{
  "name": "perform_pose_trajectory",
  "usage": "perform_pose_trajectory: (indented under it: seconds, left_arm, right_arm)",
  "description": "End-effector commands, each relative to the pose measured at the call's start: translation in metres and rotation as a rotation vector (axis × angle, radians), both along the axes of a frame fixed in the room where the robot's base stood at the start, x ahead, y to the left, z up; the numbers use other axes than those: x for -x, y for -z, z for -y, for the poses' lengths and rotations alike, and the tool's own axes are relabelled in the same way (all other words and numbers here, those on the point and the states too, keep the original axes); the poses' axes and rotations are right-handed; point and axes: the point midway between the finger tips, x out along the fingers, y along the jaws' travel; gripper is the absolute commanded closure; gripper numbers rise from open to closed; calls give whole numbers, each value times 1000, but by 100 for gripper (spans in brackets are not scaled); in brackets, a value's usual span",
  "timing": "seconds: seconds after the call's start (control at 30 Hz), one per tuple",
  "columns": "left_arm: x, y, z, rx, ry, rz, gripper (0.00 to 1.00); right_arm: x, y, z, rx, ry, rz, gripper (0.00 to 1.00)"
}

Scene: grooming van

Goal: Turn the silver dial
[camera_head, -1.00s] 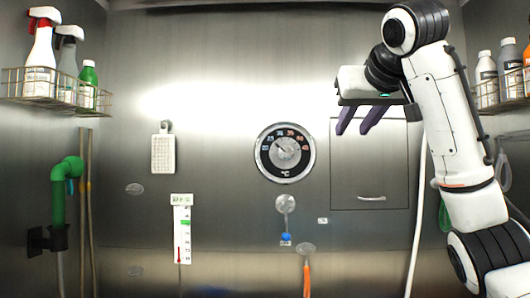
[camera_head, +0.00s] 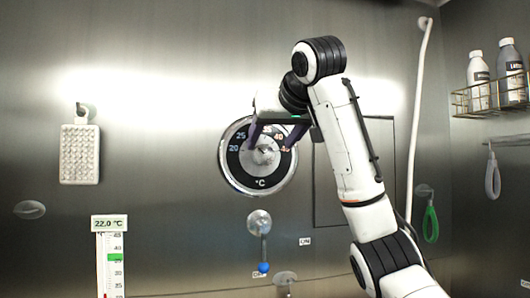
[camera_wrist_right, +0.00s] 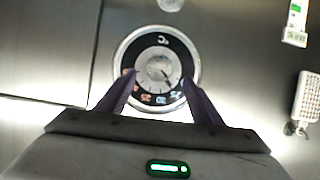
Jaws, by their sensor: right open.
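The silver dial (camera_head: 262,157) is a round knob at the middle of a black scale with a silver rim, marked in °C, on the steel wall. It also shows in the right wrist view (camera_wrist_right: 158,70), upside down, with a dark pointer line. My right gripper (camera_head: 272,148) is open in front of the dial's upper part. In the wrist view its two dark fingers (camera_wrist_right: 158,80) reach to either side of the scale's lower part, with the knob between them. I cannot tell whether they touch it. My left gripper is not in view.
Below the dial, a lever with a blue tip (camera_head: 263,267) sticks out from the wall. A thermometer (camera_head: 110,262) reading 22.0 °C and a white brush-like pad (camera_head: 80,154) hang at left. A wire shelf with bottles (camera_head: 490,97) is at right.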

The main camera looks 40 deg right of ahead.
Motion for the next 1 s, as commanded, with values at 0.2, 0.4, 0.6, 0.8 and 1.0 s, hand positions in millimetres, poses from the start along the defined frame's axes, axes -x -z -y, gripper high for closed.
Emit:
perform_pose_trajectory:
  seconds: [0.2, 0.4, 0.6, 0.8, 1.0]
  left_arm:
    - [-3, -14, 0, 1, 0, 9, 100]
    - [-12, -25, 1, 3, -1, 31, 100]
    - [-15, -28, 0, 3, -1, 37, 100]
    - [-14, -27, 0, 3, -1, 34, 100]
    - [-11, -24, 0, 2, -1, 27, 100]
  right_arm:
    - [-34, 15, 20, -2, 3, -4, 40]
    - [-55, 26, 31, -1, 2, -3, 40]
    - [-62, 29, 35, 0, 1, 0, 40]
    - [-62, 29, 35, 0, 1, 0, 40]
    - [-62, 29, 35, 0, 1, 0, 73]
